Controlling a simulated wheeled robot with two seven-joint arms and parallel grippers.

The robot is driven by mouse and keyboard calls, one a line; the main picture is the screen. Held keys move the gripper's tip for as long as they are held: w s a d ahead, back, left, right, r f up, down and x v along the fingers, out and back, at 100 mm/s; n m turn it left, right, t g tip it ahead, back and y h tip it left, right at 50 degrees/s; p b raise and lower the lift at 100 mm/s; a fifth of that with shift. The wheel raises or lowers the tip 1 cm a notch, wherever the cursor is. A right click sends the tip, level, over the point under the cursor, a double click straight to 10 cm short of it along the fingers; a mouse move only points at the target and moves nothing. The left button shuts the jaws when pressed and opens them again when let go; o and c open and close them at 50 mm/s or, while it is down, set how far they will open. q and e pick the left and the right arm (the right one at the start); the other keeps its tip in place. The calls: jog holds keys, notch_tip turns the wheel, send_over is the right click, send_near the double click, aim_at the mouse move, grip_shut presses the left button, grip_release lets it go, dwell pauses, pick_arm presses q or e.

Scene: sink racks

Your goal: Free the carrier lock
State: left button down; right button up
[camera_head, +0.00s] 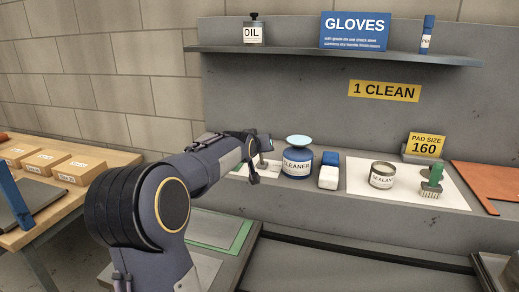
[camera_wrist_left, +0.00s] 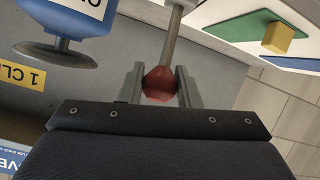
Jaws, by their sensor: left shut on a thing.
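My left gripper (camera_wrist_left: 158,84) is shut on a red faceted knob (camera_wrist_left: 158,86) at the end of a grey metal rod (camera_wrist_left: 173,38); one finger is on each side of the knob. I cannot tell from these views whether this knob belongs to the carrier lock. In the head view my left gripper (camera_head: 259,168) is over the back ledge, just left of the blue cleaner jar (camera_head: 297,164). The knob is hidden there. My right gripper is not in view.
Right of the jar are a blue-and-white block (camera_head: 328,176), a sealant tin (camera_head: 382,176) and a green-handled brush (camera_head: 432,181). A shelf (camera_head: 330,55) runs above. A table with boxes (camera_head: 45,161) is at left. A green-bordered panel (camera_head: 218,240) lies below my arm.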

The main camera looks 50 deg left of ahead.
pick_arm(q)
jog(key=shift+s+d+f, duration=0.1)
jog(key=shift+f, duration=0.15)
jog(key=c, duration=1.4)
grip_release()
jog(key=shift+c, duration=0.2)
jog(key=o, duration=0.4)
jog(key=shift+r, duration=0.15)
jog(key=shift+s+d+r, duration=0.1)
jog(key=shift+s+r, duration=0.05)
jog(key=shift+s, duration=0.05)
jog(key=v, duration=0.7)
jog(key=shift+s, duration=0.15)
